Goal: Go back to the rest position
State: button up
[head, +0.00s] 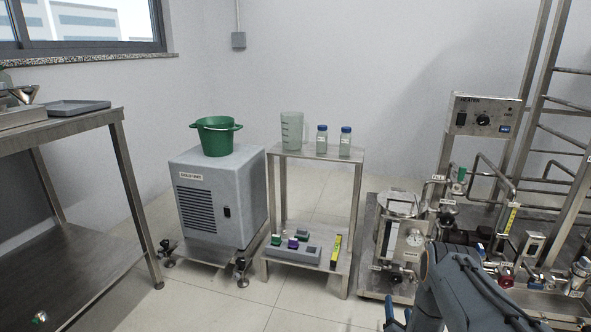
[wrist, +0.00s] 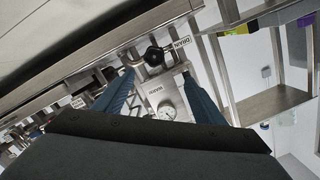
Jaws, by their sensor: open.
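My gripper (wrist: 158,75) is open in the wrist view, its two blue fingers apart with nothing held between them. Beyond the fingers are a black knob (wrist: 154,56), a label reading DRAIN (wrist: 182,43) and a round gauge (wrist: 164,110) on the steel skid. I cannot tell how far the fingertips are from the knob. In the head view my gripper (head: 395,317) shows only partly at the bottom edge, in front of the skid's steel vessel (head: 388,240). My arm fills the lower right and hides part of the skid.
The skid's pipes and heater box (head: 485,115) stand at the right. A small steel cart (head: 345,195) carries a beaker (head: 292,131) and two blue-capped bottles. A grey chiller (head: 215,195) bears a green bucket (head: 215,138). A steel table (head: 70,130) stands left. Floor in front is clear.

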jog(key=w+a+r+n+g+y, duration=0.2)
jog(key=w+a+r+n, duration=0.1)
jog(key=w+a+r, duration=0.6)
jog(key=a+r+n+g+y, duration=0.25)
jog(key=a+r, duration=0.55)
jog(key=a, duration=0.6)
jog(key=s+a+r+n+g+y, duration=0.1)
jog(key=s+a+r+n+g, duration=0.2)
jog(key=s+a+r, duration=0.7)
jog(key=s+a+r+n+g, duration=0.35)
jog(key=s+a+r, duration=0.4)
jog(key=s, duration=0.55)
jog(key=s+d+r+n+g+h, duration=0.1)
jog(key=s+r+n+g, duration=0.3)
jog(key=s, duration=1)
jog(key=s+r+g, duration=0.1)
jog(key=s+r, duration=0.4)
jog(key=s, duration=0.9)
jog(key=d+r+m+p, duration=0.3)
jog(key=d+r+p, duration=0.7)
jog(key=r+p, duration=0.3)
jog(key=d+r+m+h+p, duration=0.1)
jog(key=d+r+m+p, duration=0.2)
jog(key=d+r+p, duration=0.8)
notch_tip(320, 180, up, 3)
jog(key=p, duration=0.4)
jog(key=shift+d+r+m+p, duration=0.15)
jog(key=shift+r+m+p, duration=0.05)
jog(key=shift+m+p, duration=0.2)
